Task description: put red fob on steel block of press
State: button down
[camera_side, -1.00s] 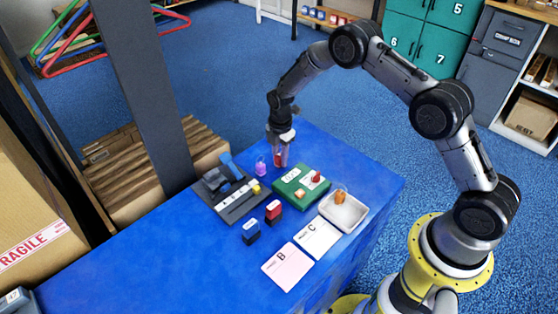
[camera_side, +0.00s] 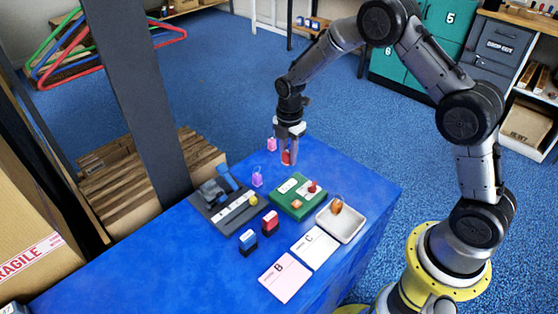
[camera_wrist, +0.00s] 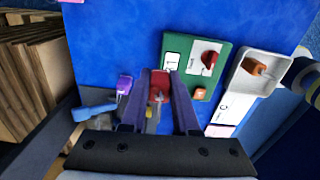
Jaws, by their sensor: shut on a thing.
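My gripper (camera_side: 289,158) is shut on the red fob (camera_side: 287,157) and holds it above the far part of the blue table. In the wrist view the red fob (camera_wrist: 160,82) shows between the two fingers. The press (camera_side: 215,195) is a dark grey unit with a blue lever (camera_side: 228,178), to the left of and nearer than my gripper. In the wrist view the blue lever (camera_wrist: 95,110) is at lower left. I cannot clearly make out the press's steel block.
A green board (camera_side: 285,205), a white tray (camera_side: 350,228) with an orange fob, red (camera_side: 270,222) and blue (camera_side: 248,242) stamps and two cards are nearer. The left front table is clear.

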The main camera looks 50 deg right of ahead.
jog(key=s+r, duration=0.4)
jog(key=s, duration=0.5)
jog(key=w+a+r+m, duration=0.3)
jog(key=w+a+m, duration=0.3)
jog(key=m, duration=1.2)
send_near(213, 187)
jog(key=shift+m, duration=0.3)
jog(key=s+f, duration=0.3)
jog(key=shift+s+a, duration=0.15)
jog(key=shift+a, duration=0.1)
jog(key=shift+w+a+f, duration=0.2)
jog(key=shift+w+f, duration=0.45)
jog(key=shift+f, duration=1.55)
jog(key=shift+f, duration=0.15)
